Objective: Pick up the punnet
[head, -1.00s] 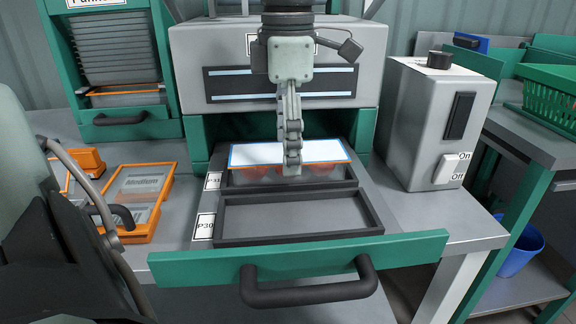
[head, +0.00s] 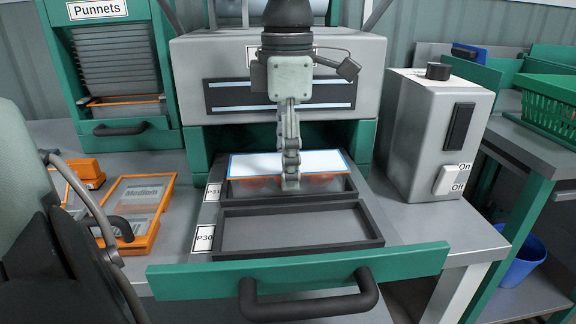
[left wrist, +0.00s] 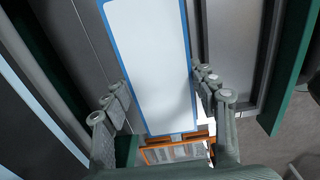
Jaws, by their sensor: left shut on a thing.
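The punnet is a clear tray with red tomatoes under a white film with a blue border (head: 325,160). In the head view it is at the rear pocket marked P31 of the pulled-out drawer; I cannot tell whether it still touches the pocket. My left gripper (head: 291,180) comes down over its middle, shut on it. In the left wrist view the fingers (left wrist: 165,100) stand on both long sides of the white film (left wrist: 148,60). The near finger hides part of the punnet in the head view. My right gripper is not in view.
The front pocket P30 (head: 290,228) is empty. The green drawer front (head: 200,280) has a black handle. The grey machine (head: 190,75) stands right behind the punnet. A control box (head: 405,135) is at right, orange-framed "Medium" pieces (head: 155,240) at left, a green basket (head: 550,110) far right.

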